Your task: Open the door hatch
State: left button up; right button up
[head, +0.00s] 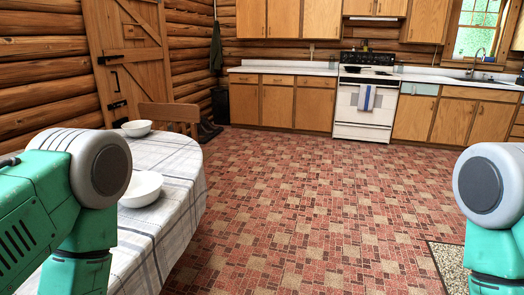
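A wooden plank door (133,62) with diagonal bracing and dark metal hardware stands in the log wall at the back left. A dark latch or hinge strap (111,58) sits on its left side, and another dark fitting (117,104) is lower down. I cannot tell which of these is the hatch. The lower part of the door is partly hidden by a chair and the table. My green left arm shows at the left edge and my green right arm at the right edge. Neither gripper is in view.
A round table with a checked cloth (175,207) holds white bowls (140,189) at the left. A wooden chair (168,114) stands behind it, before the door. Boots (208,131) stand near the wall. A white stove (364,108) and cabinets line the back.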

aim_at(129, 31)
jog(key=i+z, duration=0.35)
jog(key=i, duration=1.6)
jog(key=i+u, duration=0.15)
jog(key=i, duration=0.5)
jog(key=i+l+u, duration=0.1)
jog(key=i, duration=0.55)
jog(key=i+l+u, duration=0.15)
jog(key=i, duration=0.5)
jog(key=i+j+u, duration=0.2)
jog(key=i+u, duration=0.2)
jog(key=i, duration=0.7)
jog(key=i+l+u, duration=0.15)
jog(key=i+u, duration=0.25)
jog(key=i, duration=0.75)
jog(key=i+u, duration=0.25)
jog(key=i, duration=0.3)
jog(key=i+l+u, duration=0.1)
jog(key=i+u, duration=0.15)
jog(key=i, duration=0.25)
jog(key=i+l+u, duration=0.25)
jog(key=i, duration=0.3)
